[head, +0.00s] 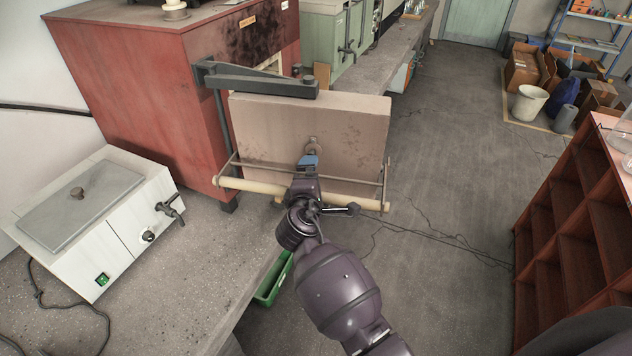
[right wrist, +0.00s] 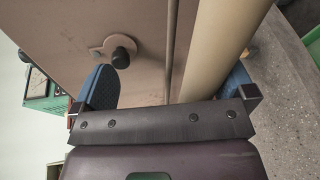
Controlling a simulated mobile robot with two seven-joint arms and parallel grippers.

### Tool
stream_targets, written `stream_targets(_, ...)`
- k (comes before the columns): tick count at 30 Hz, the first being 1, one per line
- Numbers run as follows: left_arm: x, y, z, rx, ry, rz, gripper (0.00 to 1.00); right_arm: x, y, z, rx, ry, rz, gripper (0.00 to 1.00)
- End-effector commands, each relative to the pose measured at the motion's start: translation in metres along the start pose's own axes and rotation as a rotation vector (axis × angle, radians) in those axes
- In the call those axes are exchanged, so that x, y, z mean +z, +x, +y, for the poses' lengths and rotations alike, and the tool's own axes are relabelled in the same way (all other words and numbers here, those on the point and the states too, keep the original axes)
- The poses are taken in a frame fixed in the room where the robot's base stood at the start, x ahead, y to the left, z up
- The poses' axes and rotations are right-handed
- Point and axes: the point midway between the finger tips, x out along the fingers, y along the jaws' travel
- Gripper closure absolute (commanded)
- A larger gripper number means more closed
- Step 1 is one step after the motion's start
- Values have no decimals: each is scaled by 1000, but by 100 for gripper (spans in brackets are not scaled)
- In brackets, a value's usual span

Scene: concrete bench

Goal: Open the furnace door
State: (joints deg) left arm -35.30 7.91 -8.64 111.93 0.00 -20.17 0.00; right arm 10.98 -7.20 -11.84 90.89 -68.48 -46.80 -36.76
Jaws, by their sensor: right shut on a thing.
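The red furnace (head: 150,75) stands at the upper left of the head view, its front blackened with soot. Its thick beige door (head: 330,125) hangs from a dark hinge arm (head: 262,82) and stands swung out from the front. A strip of the pale opening (head: 272,63) shows behind it. A long cream handle bar (head: 245,185) runs along the door's lower side on thin metal rods. My right gripper (head: 307,172) is shut on this bar near its middle. In the right wrist view the bar (right wrist: 222,40) lies between the blue finger pads. My left gripper is not in view.
A white water bath (head: 110,225) with a tap and cable sits on the bench at left. A green bin (head: 272,280) is below the bench edge. A red-brown shelf (head: 575,230) stands at right. The floor (head: 450,170) between is clear.

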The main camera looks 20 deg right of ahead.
Motion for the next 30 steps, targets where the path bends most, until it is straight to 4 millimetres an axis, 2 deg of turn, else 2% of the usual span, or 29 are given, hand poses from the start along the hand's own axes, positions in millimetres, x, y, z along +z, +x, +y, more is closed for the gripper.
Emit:
stream_targets(1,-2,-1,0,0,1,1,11,26,-31,130,233,165,2,19)
stream_targets(2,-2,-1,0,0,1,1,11,-5,-3,10,17,-1,10,19)
stream_targets(30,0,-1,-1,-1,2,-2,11,26,-40,10,12,-4,-5,19)
